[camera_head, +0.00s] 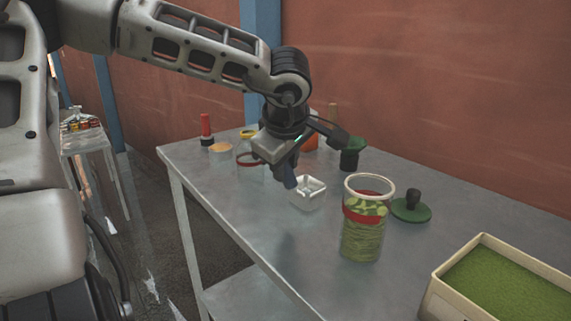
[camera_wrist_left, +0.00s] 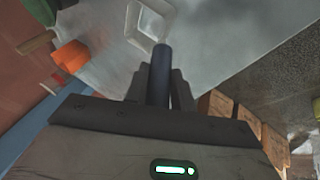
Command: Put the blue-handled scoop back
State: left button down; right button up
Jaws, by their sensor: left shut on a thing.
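The blue-handled scoop has a dark blue handle (camera_head: 290,179) and a pale, square, open head (camera_head: 311,191). My left gripper (camera_head: 286,168) is shut on the handle, with the head pointing away from the fingers. In the left wrist view the handle (camera_wrist_left: 161,72) stands between the two fingers (camera_wrist_left: 160,90), and the pale head (camera_wrist_left: 150,20) is partly cut off by the top edge. The scoop is over the grey table (camera_head: 250,215); I cannot tell whether its head touches the tabletop. My right gripper is not in view.
A clear jar (camera_head: 361,238) with green contents stands right of the scoop. A green lid with a black knob (camera_head: 412,207) lies behind it. A cream tray (camera_head: 436,300) of green powder is at the front right. A red-handled object (camera_head: 206,128) stands at the back left.

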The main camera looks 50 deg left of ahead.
pick_arm(q)
jog(key=c, duration=1.6)
grip_release()
jog(key=shift+f+b, duration=0.2)
jog(key=shift+b, duration=0.1)
jog(key=o, duration=0.4)
jog(key=shift+r, duration=0.1)
jog(key=shift+r+p, duration=0.15)
jog(key=shift+p, duration=0.15)
jog(key=shift+d+r, duration=0.1)
jog(key=shift+r, duration=0.25)
jog(key=p+v, duration=0.1)
jog(key=v, duration=1)
jog(key=shift+s+d+r, duration=0.1)
jog(key=shift+s, duration=0.05)
